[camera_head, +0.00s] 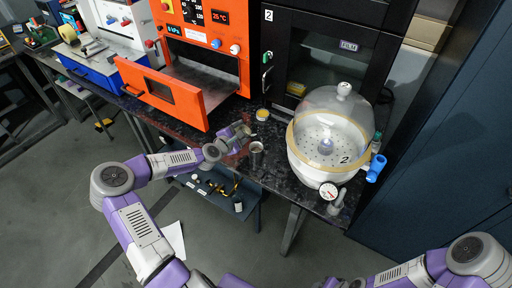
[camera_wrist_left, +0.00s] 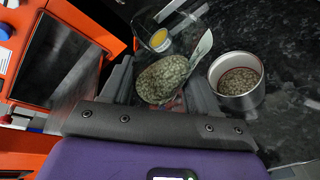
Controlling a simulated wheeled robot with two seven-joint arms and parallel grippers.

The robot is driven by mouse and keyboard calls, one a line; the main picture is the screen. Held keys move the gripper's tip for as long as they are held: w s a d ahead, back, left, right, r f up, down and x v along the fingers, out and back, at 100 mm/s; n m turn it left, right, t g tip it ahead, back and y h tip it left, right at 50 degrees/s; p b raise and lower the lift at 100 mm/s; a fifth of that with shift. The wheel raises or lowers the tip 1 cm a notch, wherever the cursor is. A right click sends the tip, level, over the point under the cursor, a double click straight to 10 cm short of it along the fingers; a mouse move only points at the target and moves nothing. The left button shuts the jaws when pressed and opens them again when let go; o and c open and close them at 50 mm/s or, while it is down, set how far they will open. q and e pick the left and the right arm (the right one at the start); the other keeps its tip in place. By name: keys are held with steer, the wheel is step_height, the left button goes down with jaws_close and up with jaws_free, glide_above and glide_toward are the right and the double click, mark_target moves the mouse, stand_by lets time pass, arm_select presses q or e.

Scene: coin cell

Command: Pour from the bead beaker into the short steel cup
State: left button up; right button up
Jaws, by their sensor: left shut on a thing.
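My left gripper (camera_head: 240,134) is shut on the bead beaker. In the left wrist view the gripper (camera_wrist_left: 163,92) has its fingers on both sides of this clear glass beaker. A mass of greyish-tan beads (camera_wrist_left: 162,79) shows in the beaker; its exact tilt is hard to tell. The short steel cup (camera_head: 256,152) stands upright on the dark counter, just right of the gripper. In the left wrist view the steel cup (camera_wrist_left: 236,99) is right of the beaker, apart from it, with similar beads inside. My right gripper's fingers are not visible.
A yellow-filled small container (camera_head: 262,115) stands behind the cup. A domed white desiccator (camera_head: 310,165) with a gauge stands close on the right. The open orange oven door (camera_head: 165,94) is on the left. The counter's front edge is near the cup.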

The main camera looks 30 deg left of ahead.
arm_select(q)
steer(key=shift+f+m+t+y+b, duration=0.5)
steer(key=shift+m+b, duration=0.5)
steer(key=shift+b, duration=0.45)
stand_by(2.8)
steer(key=shift+d+r+m+t+y+b, duration=0.15)
steer(key=shift+r+m+t+y+b, duration=0.45)
steer(key=shift+m, duration=0.5)
stand_by(2.6)
